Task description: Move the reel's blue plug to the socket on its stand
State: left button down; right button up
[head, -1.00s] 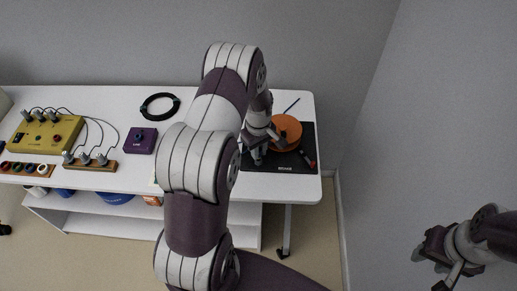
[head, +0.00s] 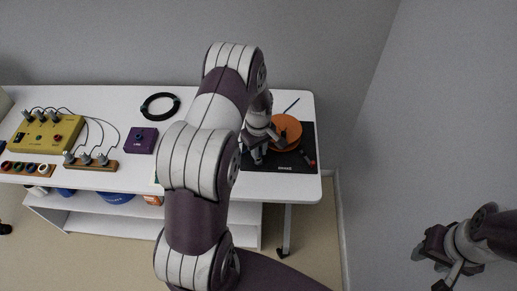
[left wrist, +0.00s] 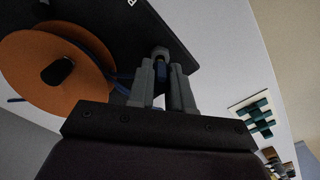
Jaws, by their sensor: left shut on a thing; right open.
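The orange reel (head: 288,128) lies on a black mat (head: 285,166) at the right end of the white table. It also shows at the left of the left wrist view (left wrist: 88,48), with a dark hub and some blue cable at its edge. My left gripper (head: 259,153) is beside the reel, low over the mat. In the left wrist view its fingers (left wrist: 161,92) are shut on the blue plug (left wrist: 160,72), which is mostly hidden between them. My right gripper (head: 444,275) is open and empty, away from the table at the lower right. I cannot make out the socket on its stand.
A purple box (head: 141,141), a black cable coil (head: 160,105), a yellow box (head: 45,138) and a wooden strip with grey plugs (head: 91,163) stand further left. A red and black tool (head: 309,160) lies at the mat's right edge. My left arm hides the table's middle.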

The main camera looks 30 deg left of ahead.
pick_arm(q)
jog(key=shift+f+b, duration=0.55)
jog(key=shift+f, duration=0.3)
jog(key=c, duration=1)
grip_release()
jog(key=shift+o, duration=0.2)
jog(key=shift+r, duration=0.1)
notch_tip(320, 180, up, 8)
jog(key=p, duration=0.6)
jog(key=shift+f, duration=0.35)
